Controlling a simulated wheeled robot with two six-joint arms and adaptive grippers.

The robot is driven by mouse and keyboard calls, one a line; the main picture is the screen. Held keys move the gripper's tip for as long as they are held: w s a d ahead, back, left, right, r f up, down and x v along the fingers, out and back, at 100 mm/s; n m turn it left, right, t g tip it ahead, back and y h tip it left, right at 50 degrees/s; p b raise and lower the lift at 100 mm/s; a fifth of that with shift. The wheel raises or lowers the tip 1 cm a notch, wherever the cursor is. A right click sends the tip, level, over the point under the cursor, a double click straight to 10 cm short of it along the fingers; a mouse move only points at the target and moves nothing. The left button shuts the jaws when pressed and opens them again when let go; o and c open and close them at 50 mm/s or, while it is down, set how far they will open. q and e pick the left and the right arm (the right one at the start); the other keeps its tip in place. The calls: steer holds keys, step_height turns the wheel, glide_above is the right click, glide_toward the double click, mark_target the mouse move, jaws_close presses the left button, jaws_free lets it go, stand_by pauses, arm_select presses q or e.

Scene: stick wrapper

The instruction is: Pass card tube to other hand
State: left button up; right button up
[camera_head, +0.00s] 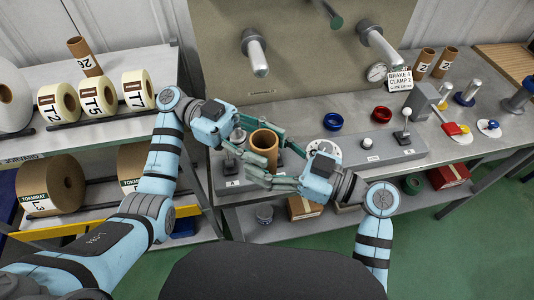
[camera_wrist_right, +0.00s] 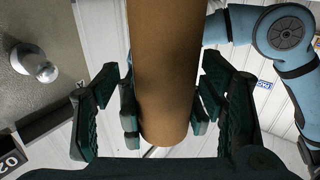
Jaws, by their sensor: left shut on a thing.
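The brown card tube (camera_head: 264,145) stands upright, open end up, above the front of the bench in the head view. My left gripper (camera_head: 267,154) reaches in from the left and is shut on it. My right gripper (camera_head: 261,159) reaches in from the lower right, with its fingers around the same tube. In the right wrist view the tube (camera_wrist_right: 160,75) fills the middle. The right gripper's dark green fingers (camera_wrist_right: 163,112) stand on both sides with gaps to it. Other finger parts sit close against the tube, and the exact contacts are partly hidden.
A grey control box with levers (camera_head: 385,147) lies right of the tube. Blue (camera_head: 333,121) and red (camera_head: 381,115) rings lie behind it. Two more tubes (camera_head: 424,62) stand at the back right. A shelf of tape rolls (camera_head: 98,98) is at the left.

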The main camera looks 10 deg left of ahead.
arm_select(q)
steer(key=shift+a, duration=0.1)
arm_select(e)
steer(key=c, duration=1.1)
arm_select(q)
steer(key=o, duration=1.2)
arm_select(e)
steer(key=shift+o, duration=0.2)
arm_select(q)
steer(key=shift+r, duration=0.1)
